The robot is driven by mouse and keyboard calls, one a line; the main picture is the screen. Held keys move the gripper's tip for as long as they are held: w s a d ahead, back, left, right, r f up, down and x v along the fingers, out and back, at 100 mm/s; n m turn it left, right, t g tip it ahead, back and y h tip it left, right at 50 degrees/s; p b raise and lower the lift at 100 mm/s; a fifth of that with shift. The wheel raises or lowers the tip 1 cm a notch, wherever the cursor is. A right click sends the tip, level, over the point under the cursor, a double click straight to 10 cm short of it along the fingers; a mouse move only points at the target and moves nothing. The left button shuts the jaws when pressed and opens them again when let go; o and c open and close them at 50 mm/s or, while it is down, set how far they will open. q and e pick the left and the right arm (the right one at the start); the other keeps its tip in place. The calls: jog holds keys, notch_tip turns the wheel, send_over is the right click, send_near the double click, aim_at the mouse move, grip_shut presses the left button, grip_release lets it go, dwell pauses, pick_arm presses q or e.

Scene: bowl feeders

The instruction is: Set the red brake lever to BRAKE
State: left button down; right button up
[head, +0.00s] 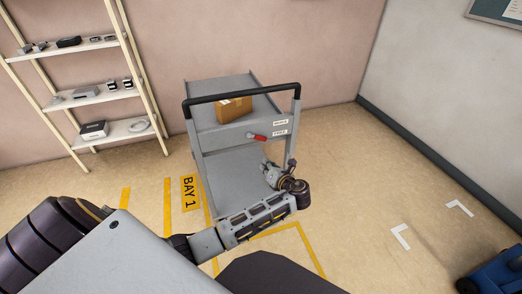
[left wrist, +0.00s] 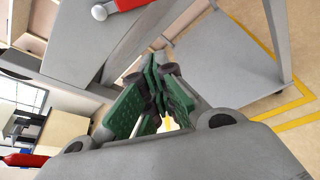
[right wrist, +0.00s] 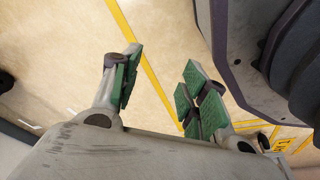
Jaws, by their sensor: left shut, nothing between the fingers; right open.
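The red brake lever (head: 259,138) is on the front panel of the grey trolley (head: 220,140). Its grip points right and slightly down from a pale pivot, toward two small white labels (head: 281,127), one above the other, too small to read surely. My left gripper (head: 267,165) is below the lever, apart from it. In the left wrist view the green-padded fingers of the left gripper (left wrist: 160,88) are together and empty, and the red lever (left wrist: 130,3) is cut by the top edge. In the right wrist view my right gripper (right wrist: 160,88) is open and empty above the floor.
A cardboard box (head: 233,109) lies on the trolley's top. A black push handle (head: 243,94) spans above the lever. A shelf rack (head: 90,95) stands at left, a blue object (head: 492,272) at lower right. The floor right of the trolley is clear.

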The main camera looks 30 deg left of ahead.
aim_at(257, 137)
pick_arm(q)
jog(key=shift+r, duration=0.25)
jog(key=shift+w+a, duration=0.1)
pick_arm(e)
jog(key=shift+w+r, duration=0.1)
jog(key=shift+w, duration=0.05)
pick_arm(q)
jog(key=w+a+b, duration=0.3)
jog(key=w+a, duration=0.3)
jog(key=shift+a+r, duration=0.25)
jog(key=shift+a, duration=0.1)
pick_arm(e)
jog(key=w+a+r, duration=0.2)
jog(key=a+r, duration=0.1)
jog(key=r, duration=0.4)
jog(key=shift+w+r, duration=0.2)
jog(key=shift+w, duration=0.05)
pick_arm(q)
jog(key=shift+w, duration=0.15)
jog(key=shift+w+d+r+p, duration=0.1)
jog(key=shift+r+p, duration=0.05)
jog(key=shift+p, duration=0.4)
pick_arm(e)
jog(key=shift+d+f, duration=0.15)
jog(key=shift+f, duration=0.4)
jog(key=shift+d+f, duration=0.15)
jog(key=shift+f, duration=0.4)
